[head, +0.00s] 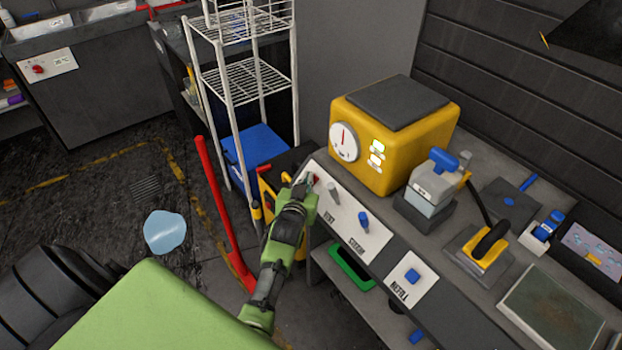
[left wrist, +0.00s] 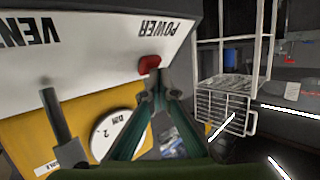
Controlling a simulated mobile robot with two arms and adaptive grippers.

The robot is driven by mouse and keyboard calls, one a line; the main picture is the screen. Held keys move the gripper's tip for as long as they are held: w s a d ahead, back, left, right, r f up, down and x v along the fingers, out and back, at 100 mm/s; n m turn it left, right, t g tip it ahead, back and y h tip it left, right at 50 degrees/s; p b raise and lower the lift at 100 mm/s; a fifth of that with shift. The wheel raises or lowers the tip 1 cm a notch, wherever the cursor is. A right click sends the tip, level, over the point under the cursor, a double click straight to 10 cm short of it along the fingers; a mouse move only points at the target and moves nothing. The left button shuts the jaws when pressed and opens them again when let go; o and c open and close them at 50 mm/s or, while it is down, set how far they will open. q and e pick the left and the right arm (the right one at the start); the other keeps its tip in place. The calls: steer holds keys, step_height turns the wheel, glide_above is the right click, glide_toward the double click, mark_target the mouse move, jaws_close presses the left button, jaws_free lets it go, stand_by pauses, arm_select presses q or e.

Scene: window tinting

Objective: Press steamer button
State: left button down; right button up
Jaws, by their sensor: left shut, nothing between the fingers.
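A white, sloped control panel (head: 343,213) runs along the front of the workbench. A blue-topped control (head: 364,219) sits above a label that seems to read STEAM. Left of it is a grey control (head: 333,190) over the VENT label. My left gripper (head: 309,180) is at the panel's left end, beside the red POWER button (head: 316,178). In the left wrist view its shut, empty fingertips (left wrist: 153,76) appear close to the red button (left wrist: 149,63); I cannot tell whether they touch. My right gripper is not in view.
A yellow machine (head: 385,165) with a dial and lit buttons stands behind the panel. A grey device with a blue handle (head: 432,190) stands right of it. A wire rack (head: 257,82) is behind my arm. A red bar (head: 222,220) and a pale blue puddle (head: 165,232) are at left.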

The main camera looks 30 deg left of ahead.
arm_select(q)
steer(key=shift+w+d+f, duration=0.1)
steer(key=shift+w+f, duration=0.1)
steer(key=shift+f, duration=0.05)
steer(key=shift+s+r+p, duration=0.2)
steer(key=shift+s+p, duration=0.05)
steer(key=shift+p, duration=0.1)
stand_by(0.3)
steer(key=shift+r, duration=0.15)
steer(key=s+r+p, duration=0.1)
steer(key=p, duration=0.1)
steer(key=s+a+r+p, duration=0.1)
steer(key=p, duration=0.1)
steer(key=s+r+p, duration=0.2)
steer(key=shift+a, duration=0.4)
